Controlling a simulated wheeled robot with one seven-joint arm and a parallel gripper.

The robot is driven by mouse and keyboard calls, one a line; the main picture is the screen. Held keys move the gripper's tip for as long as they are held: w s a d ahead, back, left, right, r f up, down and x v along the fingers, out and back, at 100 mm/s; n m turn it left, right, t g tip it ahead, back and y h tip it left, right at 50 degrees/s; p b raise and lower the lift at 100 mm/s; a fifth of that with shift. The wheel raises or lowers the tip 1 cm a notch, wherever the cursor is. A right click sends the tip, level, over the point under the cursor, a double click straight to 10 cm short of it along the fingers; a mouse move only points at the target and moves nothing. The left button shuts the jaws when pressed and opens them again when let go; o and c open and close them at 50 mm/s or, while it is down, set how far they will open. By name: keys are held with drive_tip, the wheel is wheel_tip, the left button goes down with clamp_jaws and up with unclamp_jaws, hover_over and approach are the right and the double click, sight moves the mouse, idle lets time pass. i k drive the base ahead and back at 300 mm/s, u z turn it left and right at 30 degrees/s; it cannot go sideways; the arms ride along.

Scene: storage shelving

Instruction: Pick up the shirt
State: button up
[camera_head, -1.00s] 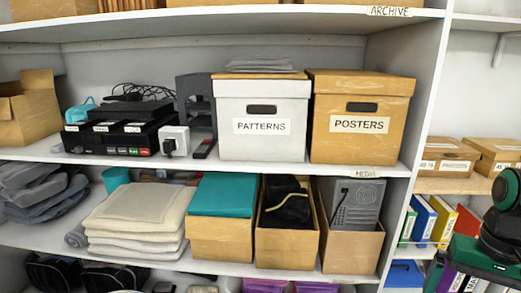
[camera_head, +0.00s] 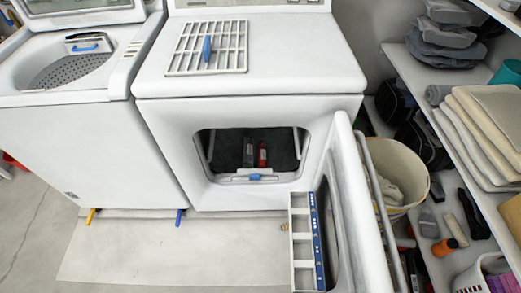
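I cannot single out a shirt for certain. Folded grey cloth items (camera_head: 445,38) are stacked on the shelf at the upper right, and a stack of folded beige and white cloth (camera_head: 490,120) lies below them. A pale bin (camera_head: 412,165) beside the dryer holds whitish cloth (camera_head: 388,190), whose kind I cannot tell. The dryer's opening (camera_head: 254,152) shows a dark interior with a small red item and a dark item. My gripper is not in view.
The white dryer (camera_head: 250,95) has its door (camera_head: 345,190) swung open toward the front right. A grid rack (camera_head: 208,48) lies on top. A washer (camera_head: 75,130) stands left, lid raised. Shelving (camera_head: 465,190) lines the right. Floor (camera_head: 130,250) at front left is clear.

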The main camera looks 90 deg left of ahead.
sight(249, 141)
drive_tip(key=u, duration=0.05)
drive_tip(key=k, duration=0.9)
drive_tip(key=u, duration=2)
drive_tip(key=i, duration=0.45)
drive_tip(key=u, duration=0.35)
drive_tip(key=k, duration=0.5)
drive_tip(key=u, duration=0.2)
